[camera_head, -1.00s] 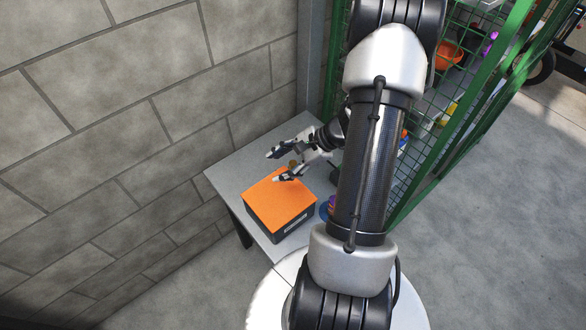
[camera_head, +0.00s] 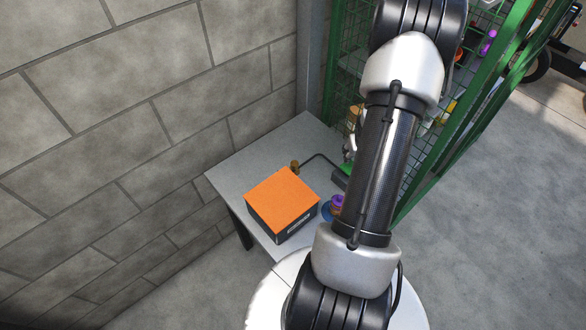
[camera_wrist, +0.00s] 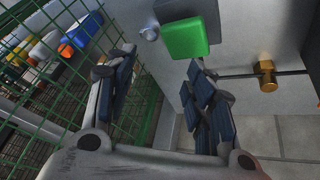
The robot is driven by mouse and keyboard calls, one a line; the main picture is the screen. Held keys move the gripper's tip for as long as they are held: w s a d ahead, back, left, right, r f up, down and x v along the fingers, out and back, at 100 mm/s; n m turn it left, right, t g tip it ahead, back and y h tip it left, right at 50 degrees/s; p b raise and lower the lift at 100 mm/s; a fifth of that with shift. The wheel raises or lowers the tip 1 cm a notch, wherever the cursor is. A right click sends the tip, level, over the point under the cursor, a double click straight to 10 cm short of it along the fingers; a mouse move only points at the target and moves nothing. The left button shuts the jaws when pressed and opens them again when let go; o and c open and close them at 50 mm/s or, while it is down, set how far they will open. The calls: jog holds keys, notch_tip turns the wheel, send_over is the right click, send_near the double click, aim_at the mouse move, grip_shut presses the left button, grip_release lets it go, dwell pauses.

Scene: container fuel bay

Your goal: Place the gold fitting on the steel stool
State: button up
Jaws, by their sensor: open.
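The gold fitting (camera_head: 295,167) is at the back edge of the orange-topped box on the grey table, at the end of a thin dark rod. In the wrist view the gold fitting (camera_wrist: 267,77) is to the right of my gripper, touching or overlapping the rod; I cannot tell which. My gripper (camera_wrist: 160,65) is open, with nothing between its fingers, and apart from the fitting. In the head view my arm hides most of the gripper. I cannot make out a steel stool for sure in either view.
An orange-topped box (camera_head: 281,197) stands on the grey table (camera_head: 233,172). A green block (camera_wrist: 187,38) on a dark base is close ahead of my fingers. A purple and blue item (camera_head: 335,204) is at the table's right. Green mesh fencing (camera_wrist: 30,105) borders the left in the wrist view.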

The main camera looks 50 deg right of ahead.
jog(key=w+a+r+n+t+y, duration=0.25)
jog(key=w+a+n+t, duration=0.25)
jog(key=w+n+t, duration=0.4)
jog(key=t+y+b, duration=0.2)
jog(key=y+b, duration=0.1)
send_near(297, 166)
jog(key=x, duration=0.5)
jog(key=shift+w+d+f, duration=0.1)
jog(key=shift+w+f, duration=0.05)
jog(key=shift+w, duration=0.15)
jog(key=shift+h, duration=0.35)
jog(key=shift+b+x, duration=0.95)
jog(key=shift+x, duration=1.9)
grip_shut()
